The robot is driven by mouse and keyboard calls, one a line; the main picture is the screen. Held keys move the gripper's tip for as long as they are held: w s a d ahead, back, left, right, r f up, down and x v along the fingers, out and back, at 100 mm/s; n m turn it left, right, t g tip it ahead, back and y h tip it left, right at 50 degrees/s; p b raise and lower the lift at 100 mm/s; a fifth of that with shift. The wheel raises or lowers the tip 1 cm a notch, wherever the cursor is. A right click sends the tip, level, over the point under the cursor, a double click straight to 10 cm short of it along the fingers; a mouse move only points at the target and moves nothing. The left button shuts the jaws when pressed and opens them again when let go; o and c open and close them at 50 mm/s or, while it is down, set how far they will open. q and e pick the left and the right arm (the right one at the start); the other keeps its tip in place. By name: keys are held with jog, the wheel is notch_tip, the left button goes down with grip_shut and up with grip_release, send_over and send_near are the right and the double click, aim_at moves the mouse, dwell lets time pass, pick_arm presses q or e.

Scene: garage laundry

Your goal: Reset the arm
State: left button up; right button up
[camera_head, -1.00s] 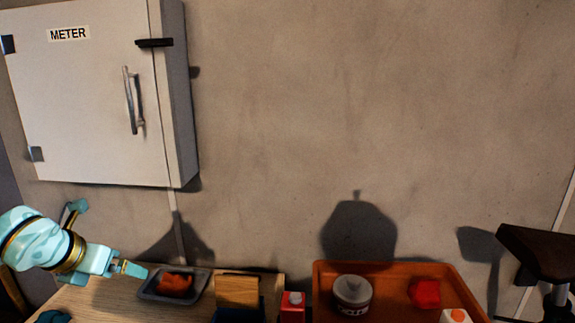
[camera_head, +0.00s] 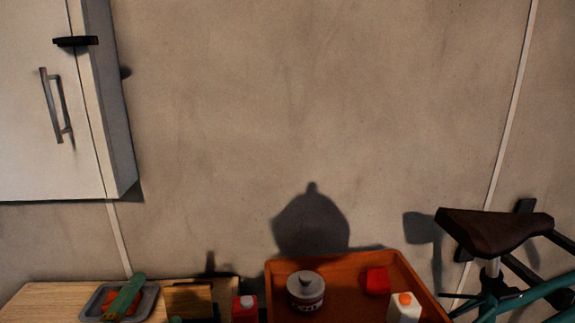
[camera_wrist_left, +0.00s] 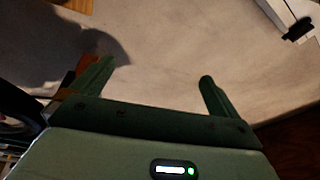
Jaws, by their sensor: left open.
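My left gripper (camera_head: 157,297) shows at the bottom left of the head view, with only green finger parts visible. One finger crosses in front of the small grey tray (camera_head: 88,308) and partly hides the red-orange thing (camera_head: 108,292) in it. In the left wrist view the two fingers of my left gripper (camera_wrist_left: 156,72) stand wide apart, open, with nothing between them. The rest of the left arm is out of the head view. My right gripper is in neither view.
An orange tray (camera_head: 281,265) holds a lidded pot (camera_head: 306,290), a red block (camera_head: 377,281) and a white carton (camera_head: 404,309). A red carton (camera_head: 245,309) stands left of it on the wooden top (camera_head: 45,297). A wall cabinet (camera_head: 40,150) hangs upper left; a bicycle saddle (camera_head: 490,230) is at right.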

pick_arm(q)
jog(key=s+a+f+n+g+y, duration=0.35)
jog(key=s+f+g, duration=0.35)
jog(key=s+f, duration=0.25)
jog(key=s+a+f+n+g+y, duration=0.3)
jog(key=s+a+f+n+g, duration=0.3)
jog(key=s+f, duration=0.4)
jog(key=s+d+f+g+h+p, duration=0.1)
jog(key=s+d+f+g+p, duration=0.2)
jog(key=f, duration=0.6)
jog(key=s+d+f+h+p, duration=0.1)
jog(key=d+f+h+p, duration=0.15)
jog(key=f+p, duration=0.45)
jog(key=s+f+n+g+p, duration=0.1)
jog(key=s+f+p, duration=0.1)
jog(key=s+f, duration=0.3)
jog(key=s+f+n+g+h+p, duration=0.1)
jog(key=s+f, duration=0.4)
jog(key=s, duration=0.7)
jog(key=shift+d+f+n+g+p, duration=0.25)
jog(key=shift+d+n+g+p, duration=0.1)
jog(key=shift+p, duration=0.3)
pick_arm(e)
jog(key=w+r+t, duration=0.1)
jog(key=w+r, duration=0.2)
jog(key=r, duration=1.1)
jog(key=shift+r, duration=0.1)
